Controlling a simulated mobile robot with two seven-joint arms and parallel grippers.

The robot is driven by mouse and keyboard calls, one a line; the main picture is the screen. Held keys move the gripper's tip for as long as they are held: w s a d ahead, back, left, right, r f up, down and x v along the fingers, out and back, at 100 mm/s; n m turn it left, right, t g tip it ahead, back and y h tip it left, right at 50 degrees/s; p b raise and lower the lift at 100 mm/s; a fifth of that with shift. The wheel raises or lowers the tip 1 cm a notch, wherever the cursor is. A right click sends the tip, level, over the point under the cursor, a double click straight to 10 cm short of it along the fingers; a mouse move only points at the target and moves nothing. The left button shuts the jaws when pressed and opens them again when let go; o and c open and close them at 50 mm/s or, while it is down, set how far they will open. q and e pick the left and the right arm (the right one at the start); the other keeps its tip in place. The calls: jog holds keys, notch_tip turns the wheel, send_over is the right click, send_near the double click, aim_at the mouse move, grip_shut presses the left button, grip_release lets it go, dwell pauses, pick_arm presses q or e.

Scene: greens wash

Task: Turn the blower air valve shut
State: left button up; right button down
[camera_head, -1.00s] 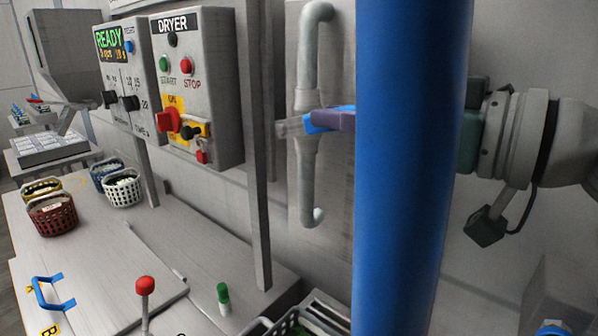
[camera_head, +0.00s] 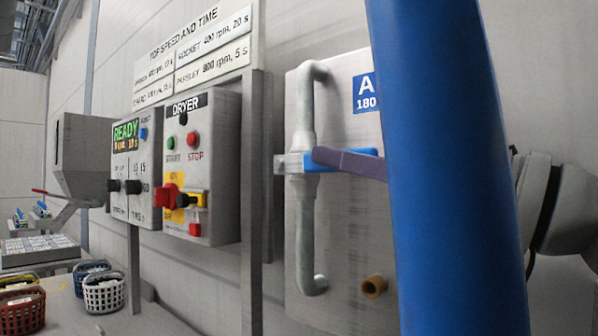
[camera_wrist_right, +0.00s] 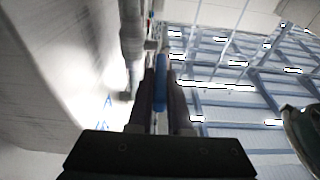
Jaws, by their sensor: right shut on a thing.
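A grey vertical air pipe (camera_head: 304,232) runs down a pale panel (camera_head: 345,255) in the head view. A blue valve lever (camera_head: 308,162) lies about level across the middle of the pipe. My right gripper (camera_head: 322,158) is at the lever, with a dark purple finger along it. In the right wrist view, the blue lever (camera_wrist_right: 160,90) sits between the two dark fingers of the gripper (camera_wrist_right: 161,75), which is shut on it. Most of my right arm is hidden behind a thick blue column. My left gripper is not in view.
The thick blue column (camera_head: 450,180) fills much of the right side. A dryer control box (camera_head: 213,165) with a red switch stands left of the pipe, beyond a grey post (camera_head: 252,190). A sign marked A 180 (camera_head: 366,93) is on the panel. Baskets (camera_head: 104,292) stand at lower left.

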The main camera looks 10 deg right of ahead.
jog(key=c, duration=1.3)
grip_release()
jog(key=shift+o, duration=0.9)
jog(key=shift+a, duration=0.1)
notch_tip(320, 180, up, 20)
jog(key=p, duration=1.6)
jog(key=shift+p, duration=0.35)
